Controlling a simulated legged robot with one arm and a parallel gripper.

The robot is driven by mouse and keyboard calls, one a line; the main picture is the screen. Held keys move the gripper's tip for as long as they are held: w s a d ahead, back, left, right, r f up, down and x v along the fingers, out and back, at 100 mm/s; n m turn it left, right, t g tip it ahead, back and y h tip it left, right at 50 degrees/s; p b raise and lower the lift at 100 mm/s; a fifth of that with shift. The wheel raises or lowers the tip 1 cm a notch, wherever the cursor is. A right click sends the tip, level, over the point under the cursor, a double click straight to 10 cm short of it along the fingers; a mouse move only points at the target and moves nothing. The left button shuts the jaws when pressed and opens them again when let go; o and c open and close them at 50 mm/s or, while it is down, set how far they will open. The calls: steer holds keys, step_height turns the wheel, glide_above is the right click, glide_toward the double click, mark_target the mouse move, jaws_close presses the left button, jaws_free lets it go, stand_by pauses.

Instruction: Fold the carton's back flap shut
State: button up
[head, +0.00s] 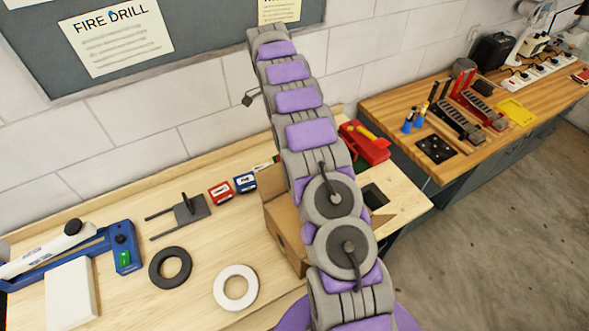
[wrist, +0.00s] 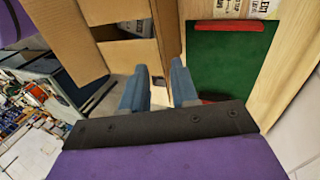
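The carton (head: 282,222) is brown cardboard and stands on the bench, largely hidden behind my arm in the head view. In the wrist view its top is at least partly open, with a dark gap beside a broad flap (wrist: 66,38). A narrow upright cardboard panel (wrist: 167,38) runs down toward my gripper (wrist: 160,75); I cannot tell whether it is the back flap. My gripper's two blue-grey fingers are apart, at the lower end of that panel. Whether they touch it is unclear. My gripper is not visible in the head view.
A green board (wrist: 232,60) with red edges lies right of the fingers. A red tool (head: 366,143), small red (head: 220,192) and blue (head: 245,182) boxes, a black ring (head: 170,267) and a white ring (head: 235,288) are on the bench. The wall is close behind.

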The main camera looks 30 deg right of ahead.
steer(key=b+x, duration=0.1)
steer(key=x, duration=0.3)
steer(key=b+x, duration=0.2)
steer(key=x, duration=0.2)
steer(key=d+b+x, duration=0.1)
steer(key=x, duration=0.4)
steer(key=shift+f, duration=0.1)
steer(key=shift+d+f, duration=0.25)
steer(key=shift+d, duration=0.05)
steer(key=shift+a, duration=0.45)
steer(key=shift+c, duration=0.2)
steer(key=shift+a, duration=0.2)
steer(key=shift+c, duration=0.8)
steer(key=shift+a+r, duration=0.1)
steer(key=shift+c, duration=1.4)
steer(key=shift+s+d, duration=0.1)
steer(key=shift+d, duration=0.35)
jaws_close()
steer(key=shift+a, duration=0.15)
